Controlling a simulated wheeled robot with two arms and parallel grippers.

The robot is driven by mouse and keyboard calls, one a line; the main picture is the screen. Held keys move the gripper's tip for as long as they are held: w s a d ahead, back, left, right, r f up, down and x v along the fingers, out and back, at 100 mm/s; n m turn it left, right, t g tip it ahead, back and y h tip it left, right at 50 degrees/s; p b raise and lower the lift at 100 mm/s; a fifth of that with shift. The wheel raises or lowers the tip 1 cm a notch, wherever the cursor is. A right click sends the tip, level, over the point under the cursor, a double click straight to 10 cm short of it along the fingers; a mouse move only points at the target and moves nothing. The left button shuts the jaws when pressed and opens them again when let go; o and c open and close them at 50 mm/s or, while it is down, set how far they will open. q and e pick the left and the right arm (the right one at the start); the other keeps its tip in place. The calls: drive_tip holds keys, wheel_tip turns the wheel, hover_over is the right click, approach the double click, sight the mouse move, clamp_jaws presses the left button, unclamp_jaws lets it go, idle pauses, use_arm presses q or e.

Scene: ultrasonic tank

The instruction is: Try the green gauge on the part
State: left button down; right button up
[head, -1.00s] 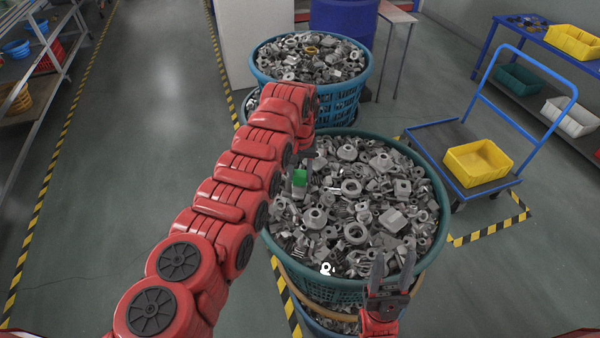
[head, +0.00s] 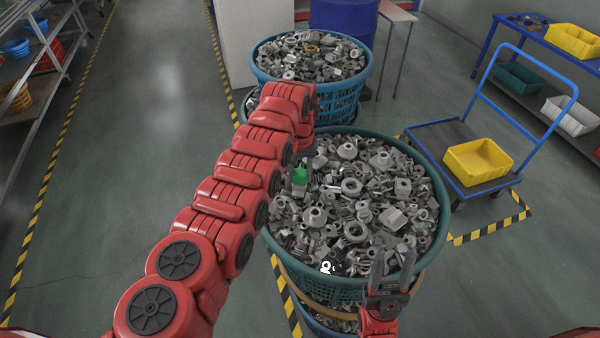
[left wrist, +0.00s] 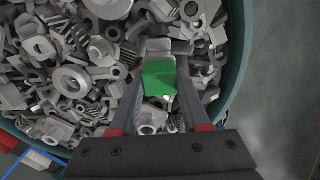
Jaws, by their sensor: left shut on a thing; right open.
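The green gauge (head: 299,176) shows as a small green block with a grey metal piece at its end. My left gripper (left wrist: 160,85) is shut on it, just above the metal parts in the near basket (head: 437,222). In the left wrist view the green block (left wrist: 159,79) sits between the two fingers. I cannot tell whether its grey end touches a part below. A small white ring-shaped piece (head: 326,267) shows at the basket's front rim. My right gripper (head: 390,283) is open and empty by the basket's front right rim. Which part the task means is unclear.
A blue basket of metal parts (head: 352,88) stands behind. A blue trolley (head: 440,140) with a yellow bin (head: 478,162) stands to the right. Shelves (head: 30,110) are at the far left. The floor at left is clear.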

idle(0.3)
use_arm(q)
drive_tip(key=shift+r, duration=2.3)
drive_tip(key=shift+r, duration=0.1)
drive_tip(key=shift+r, duration=1.95)
drive_tip(key=shift+f, duration=0.15)
